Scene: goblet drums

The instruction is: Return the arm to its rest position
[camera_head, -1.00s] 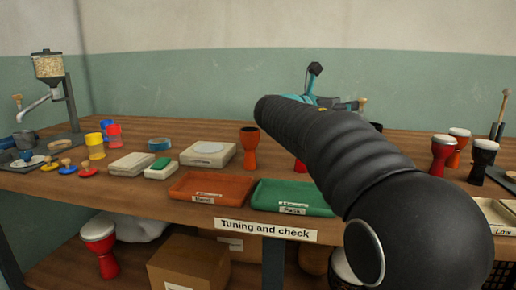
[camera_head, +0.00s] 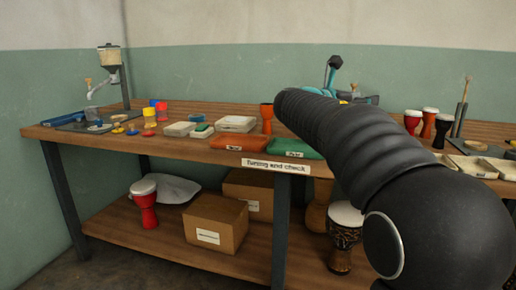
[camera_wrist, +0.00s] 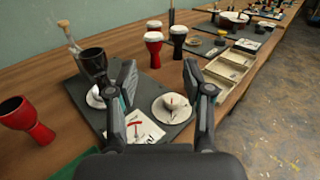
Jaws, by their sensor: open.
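My gripper (camera_wrist: 159,72) is open in the wrist view, its two dark fingers well apart with nothing held between them. It is over the bench, above a dark mat (camera_wrist: 140,112) with a white dish (camera_wrist: 172,106) and a printed card (camera_wrist: 140,128). A dark goblet drum (camera_wrist: 93,63) stands left of the left finger, apart from or just behind it; I cannot tell which. In the head view my thick black arm reaches up and left across the right half, and my gripper cannot be made out there.
A wooden bench (camera_head: 90,143) runs along the wall, with an orange tray (camera_head: 240,142), a green tray (camera_head: 293,148) and an orange drum (camera_head: 267,118). Boxes (camera_head: 215,222) and drums fill the lower shelf. Floor (camera_wrist: 270,130) is clear right of the bench.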

